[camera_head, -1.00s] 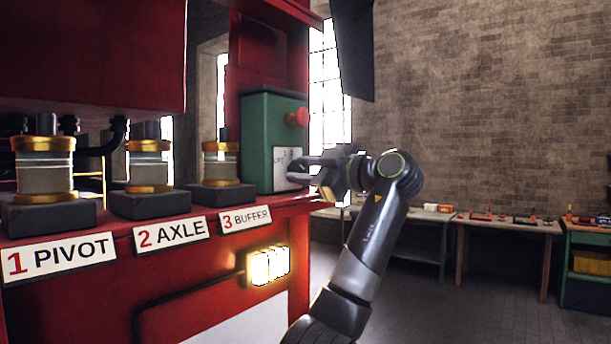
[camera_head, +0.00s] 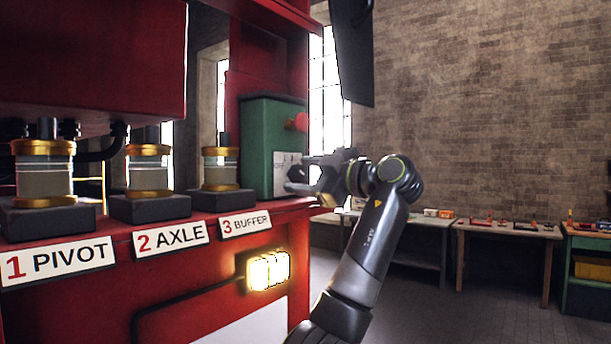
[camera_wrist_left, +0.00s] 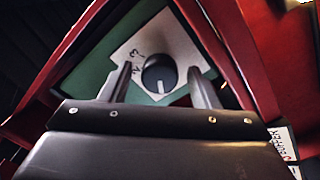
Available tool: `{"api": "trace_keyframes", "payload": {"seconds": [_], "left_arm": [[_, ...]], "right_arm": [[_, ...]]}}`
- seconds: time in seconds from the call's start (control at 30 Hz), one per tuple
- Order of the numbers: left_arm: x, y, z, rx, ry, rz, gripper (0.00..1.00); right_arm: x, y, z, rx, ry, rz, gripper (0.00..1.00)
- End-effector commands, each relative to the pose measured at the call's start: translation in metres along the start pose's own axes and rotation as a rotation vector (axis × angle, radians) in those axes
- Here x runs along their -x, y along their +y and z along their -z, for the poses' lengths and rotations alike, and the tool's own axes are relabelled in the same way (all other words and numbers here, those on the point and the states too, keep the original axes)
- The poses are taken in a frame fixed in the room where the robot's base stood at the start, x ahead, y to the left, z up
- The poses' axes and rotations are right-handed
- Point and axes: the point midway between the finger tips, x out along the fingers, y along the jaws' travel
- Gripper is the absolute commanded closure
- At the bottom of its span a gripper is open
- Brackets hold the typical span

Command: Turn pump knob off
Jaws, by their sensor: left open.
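The pump knob (camera_wrist_left: 159,74) is a round black knob with a white pointer line, on a white label plate (camera_wrist_left: 180,45) on the green box (camera_head: 258,130). In the head view the knob (camera_head: 296,174) shows dark at the label, partly hidden by the gripper. My left gripper (camera_head: 305,172) is at the front of the box. In the left wrist view the open fingers (camera_wrist_left: 158,86) stand on either side of the knob, with a gap visible on each side. My right gripper is not in view.
A red button (camera_head: 299,121) sticks out of the box above the knob. Glass cylinders (camera_head: 150,172) stand on the red machine ledge at left, above labels PIVOT, AXLE and BUFFER. A lit yellow lamp (camera_head: 268,271) is below. Work tables (camera_head: 505,228) stand far right.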

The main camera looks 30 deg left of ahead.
Motion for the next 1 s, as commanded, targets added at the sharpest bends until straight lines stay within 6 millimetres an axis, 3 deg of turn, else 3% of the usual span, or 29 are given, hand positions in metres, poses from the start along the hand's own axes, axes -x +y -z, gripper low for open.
{"api": "trace_keyframes", "payload": {"seconds": [0.17, 0.33, 0.8, 1.0], "left_arm": [[0.002, 0.0, -0.001, -0.001, -0.001, 0.0, 0.44], [0.019, -0.001, -0.002, 0.0, -0.003, -0.002, 0.44], [0.13, -0.001, -0.002, -0.001, -0.002, -0.002, 0.44], [0.162, 0.0, -0.001, -0.001, -0.001, -0.001, 0.44]], "right_arm": [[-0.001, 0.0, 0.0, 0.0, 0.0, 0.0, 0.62], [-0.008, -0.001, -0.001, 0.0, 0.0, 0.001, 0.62], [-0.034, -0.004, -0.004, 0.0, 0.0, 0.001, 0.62], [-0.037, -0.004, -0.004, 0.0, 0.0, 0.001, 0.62]]}}
